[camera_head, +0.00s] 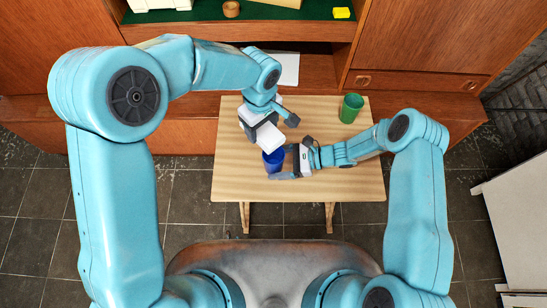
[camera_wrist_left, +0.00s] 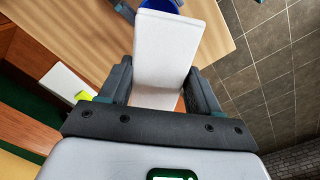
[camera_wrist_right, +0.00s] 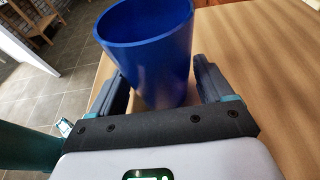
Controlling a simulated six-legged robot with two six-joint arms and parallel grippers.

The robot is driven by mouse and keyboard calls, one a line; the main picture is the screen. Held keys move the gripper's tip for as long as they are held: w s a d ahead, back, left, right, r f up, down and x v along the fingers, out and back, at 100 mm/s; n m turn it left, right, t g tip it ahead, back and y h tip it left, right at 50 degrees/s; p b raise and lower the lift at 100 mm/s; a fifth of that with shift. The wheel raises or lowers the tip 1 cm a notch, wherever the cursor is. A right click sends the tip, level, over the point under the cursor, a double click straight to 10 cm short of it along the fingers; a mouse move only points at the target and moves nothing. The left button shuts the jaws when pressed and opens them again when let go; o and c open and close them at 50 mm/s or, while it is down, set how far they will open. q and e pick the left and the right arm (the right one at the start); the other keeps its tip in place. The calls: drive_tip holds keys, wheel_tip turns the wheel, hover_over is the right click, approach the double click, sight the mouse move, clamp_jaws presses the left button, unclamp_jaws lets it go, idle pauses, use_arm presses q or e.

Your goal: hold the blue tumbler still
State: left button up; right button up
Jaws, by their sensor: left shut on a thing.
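The blue tumbler (camera_head: 273,161) stands near the table's front edge, with its open mouth facing up in the right wrist view (camera_wrist_right: 150,50). My right gripper (camera_head: 284,163) has its fingers on either side of the tumbler, low on its wall. Whether both fingers press on it is unclear. My left gripper (camera_head: 265,122) is shut on a white box-like thing (camera_wrist_left: 166,48) and holds it tilted, its far end close to the tumbler. In the left wrist view, the white thing hides most of the blue tumbler (camera_wrist_left: 158,4).
A green cup (camera_head: 351,108) stands at the back right of the wooden table (camera_head: 235,185). A wall unit (camera_head: 415,45) rises behind, with a small yellow thing (camera_head: 342,13) on its green shelf. The table's left and front right are bare.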

drive_tip(key=shift+r, duration=0.1)
drive_tip(key=shift+r, duration=0.7)
drive_tip(key=o, duration=0.3)
drive_tip(key=v, duration=0.7)
drive_tip(key=shift+d+r, duration=0.1)
drive_tip(key=shift+d, duration=0.45)
drive_tip(key=shift+s, duration=0.1)
